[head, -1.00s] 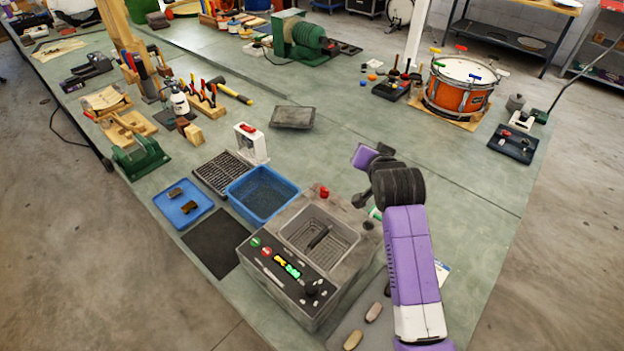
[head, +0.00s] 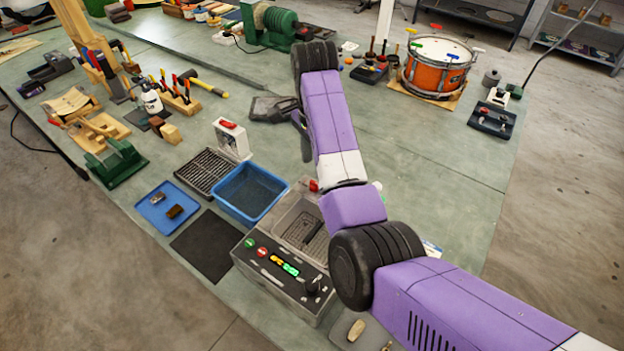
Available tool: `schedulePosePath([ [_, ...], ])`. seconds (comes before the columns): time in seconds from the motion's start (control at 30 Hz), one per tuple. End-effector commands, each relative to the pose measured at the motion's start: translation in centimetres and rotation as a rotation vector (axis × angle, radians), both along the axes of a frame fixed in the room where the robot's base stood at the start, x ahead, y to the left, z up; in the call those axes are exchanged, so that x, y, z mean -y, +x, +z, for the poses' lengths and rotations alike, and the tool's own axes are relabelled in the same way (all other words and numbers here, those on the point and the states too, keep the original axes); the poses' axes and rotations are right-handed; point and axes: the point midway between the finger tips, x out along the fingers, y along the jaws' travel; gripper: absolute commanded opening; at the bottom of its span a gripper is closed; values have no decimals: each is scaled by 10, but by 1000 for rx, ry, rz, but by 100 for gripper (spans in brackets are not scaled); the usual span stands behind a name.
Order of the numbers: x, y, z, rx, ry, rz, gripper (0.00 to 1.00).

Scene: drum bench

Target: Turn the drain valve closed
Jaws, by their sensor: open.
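The grey tank unit (head: 272,268) with a lit control panel stands at the front of the bench. A small red part (head: 313,185) shows at its back rim, partly beside my arm; it may be the drain valve handle, but I cannot tell which way it is turned. My gripper (head: 304,150) is open and empty, hanging behind the tank and above the bench, partly hidden by my purple forearm. It is apart from the red part. My arm covers the tank's right side.
A blue basket (head: 249,194), a dark rack (head: 205,171) and a white box with a red top (head: 232,140) stand left of the tank. A dark flat tray (head: 265,108) lies behind my gripper. The bench right of my forearm is mostly clear.

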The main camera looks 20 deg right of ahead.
Motion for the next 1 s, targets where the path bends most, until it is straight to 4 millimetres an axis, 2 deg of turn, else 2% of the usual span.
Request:
schedulePosePath([
  [0.13, 1, -1, -26, -2, -1, 0, 45],
  [0.43, 0, 0, -62, 0, 0, 3, 45],
  [0.6, 0, 0, -71, 2, 0, 3, 45],
  [0.83, 0, 0, -73, 3, 1, 3, 45],
  [0.87, 0, 0, -73, 3, 1, 3, 43],
  [1.0, 0, 0, -73, 3, 1, 3, 16],
])
